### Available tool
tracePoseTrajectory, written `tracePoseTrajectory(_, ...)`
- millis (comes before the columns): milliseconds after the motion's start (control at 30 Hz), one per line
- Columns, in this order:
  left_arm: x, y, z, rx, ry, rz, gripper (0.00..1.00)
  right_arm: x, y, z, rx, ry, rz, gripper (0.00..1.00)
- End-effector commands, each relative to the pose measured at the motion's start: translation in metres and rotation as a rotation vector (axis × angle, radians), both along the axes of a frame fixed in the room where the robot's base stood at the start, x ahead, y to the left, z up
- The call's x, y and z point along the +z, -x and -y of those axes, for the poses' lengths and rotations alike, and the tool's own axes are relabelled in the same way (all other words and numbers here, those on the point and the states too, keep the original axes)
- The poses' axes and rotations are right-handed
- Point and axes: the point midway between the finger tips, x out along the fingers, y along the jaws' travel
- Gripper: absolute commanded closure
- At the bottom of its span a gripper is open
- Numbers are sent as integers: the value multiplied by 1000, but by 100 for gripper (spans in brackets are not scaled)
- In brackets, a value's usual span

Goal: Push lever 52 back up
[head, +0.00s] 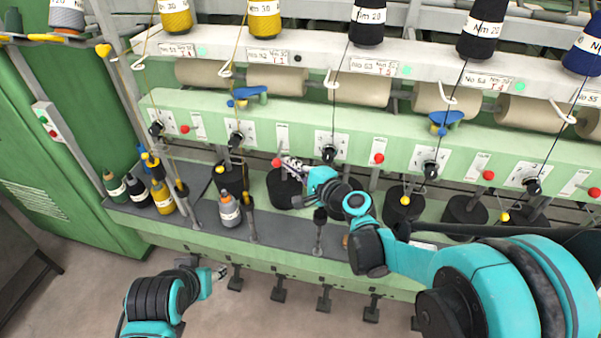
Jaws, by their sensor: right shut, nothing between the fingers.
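The red ball of a lever (277,162), which I take to be lever 52, sits below the "No 52" label (277,55). It stands lower against its white plate than the red balls on the neighbouring positions. My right gripper (288,166) is shut and empty, with its tip just right of this red ball; I cannot tell whether they touch. The lever's stem is hard to make out. My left gripper (221,272) is low in front of the machine, away from the lever; its fingers are too small to read.
Other red balls, such as those of positions 51 (185,129) and 53 (378,158), line the green rail. Black knobs and threads running down from the spools stand close by. Bobbins (229,210) stand on the grey shelf (275,232). Open floor lies in front.

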Motion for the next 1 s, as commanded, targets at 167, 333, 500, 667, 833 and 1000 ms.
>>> tracePoseTrajectory(167, -2, 0, 0, 0, 0, 0, 52, -2, -8, -6, -1, 1, 0, 100)
tracePoseTrajectory(333, -1, 0, 0, 0, 0, 0, 52, -2, -9, -6, -1, 1, 0, 100)
tracePoseTrajectory(500, -1, 0, 0, 0, 0, 0, 52, -2, -9, -6, -1, 0, 0, 100)
tracePoseTrajectory(667, 2, 0, 0, 0, 0, 0, 52, 1, -8, -6, 0, -5, -18, 100)
tracePoseTrajectory(833, 7, 0, 0, 0, 0, 0, 52, 2, -7, -6, 0, -17, -52, 100)
tracePoseTrajectory(1000, 9, 0, 0, 0, 0, 0, 52, 4, -6, -7, -1, -24, -74, 100)
